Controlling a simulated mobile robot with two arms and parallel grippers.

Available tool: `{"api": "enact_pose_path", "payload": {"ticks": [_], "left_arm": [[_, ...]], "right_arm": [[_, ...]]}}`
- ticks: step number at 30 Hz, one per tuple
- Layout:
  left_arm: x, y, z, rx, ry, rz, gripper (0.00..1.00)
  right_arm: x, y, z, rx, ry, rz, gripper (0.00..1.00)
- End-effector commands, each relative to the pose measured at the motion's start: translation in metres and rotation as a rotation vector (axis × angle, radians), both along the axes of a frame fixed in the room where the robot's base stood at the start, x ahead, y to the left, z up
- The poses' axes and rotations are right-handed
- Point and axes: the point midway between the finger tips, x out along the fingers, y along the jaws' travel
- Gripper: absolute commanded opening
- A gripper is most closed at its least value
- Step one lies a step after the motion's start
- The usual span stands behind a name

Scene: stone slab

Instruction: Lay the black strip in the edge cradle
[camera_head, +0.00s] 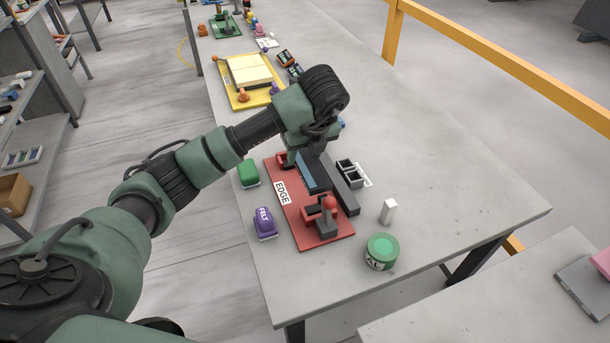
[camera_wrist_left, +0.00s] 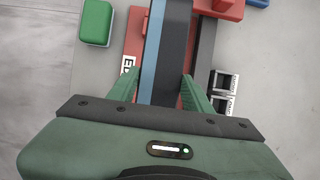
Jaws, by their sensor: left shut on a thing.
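The red board (camera_head: 283,205) labelled EDGE lies on the slab table, with red raised blocks and a red-knobbed lever (camera_head: 328,206) at its near end. My left gripper (camera_wrist_left: 162,92) is over the board, its two green fingers on either side of a dark strip (camera_wrist_left: 178,45) with a blue band along its left side. It is shut on this strip. In the head view the strip (camera_head: 318,172) lies lengthwise along the board. A dark bar (camera_head: 344,188) runs beside it on the right. I cannot tell whether the strip touches the board. My right gripper is out of view.
A green block (camera_head: 248,173) and a purple FELT block (camera_head: 265,223) stand left of the board. Small dark open boxes (camera_head: 349,174), a white block (camera_head: 388,211) and a green round tin (camera_head: 381,252) stand to the right. The table's right side is clear.

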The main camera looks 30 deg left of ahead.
Motion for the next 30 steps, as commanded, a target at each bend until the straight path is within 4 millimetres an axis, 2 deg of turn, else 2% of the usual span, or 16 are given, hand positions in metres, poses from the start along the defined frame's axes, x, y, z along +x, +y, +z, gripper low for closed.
{"api": "enact_pose_path", "payload": {"ticks": [3, 10, 17, 30], "left_arm": [[0.000, 0.000, -0.020, 0.000, 0.000, 0.001, 0.00], [0.000, 0.000, -0.040, 0.000, -0.002, 0.001, 0.00], [0.000, 0.000, -0.072, -0.001, 0.000, 0.001, 0.00], [0.001, 0.000, -0.081, -0.001, -0.004, 0.000, 0.00]], "right_arm": [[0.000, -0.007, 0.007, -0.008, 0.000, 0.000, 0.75], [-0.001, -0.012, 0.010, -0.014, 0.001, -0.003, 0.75], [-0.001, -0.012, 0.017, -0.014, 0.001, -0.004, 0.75], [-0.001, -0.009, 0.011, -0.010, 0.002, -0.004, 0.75]]}}
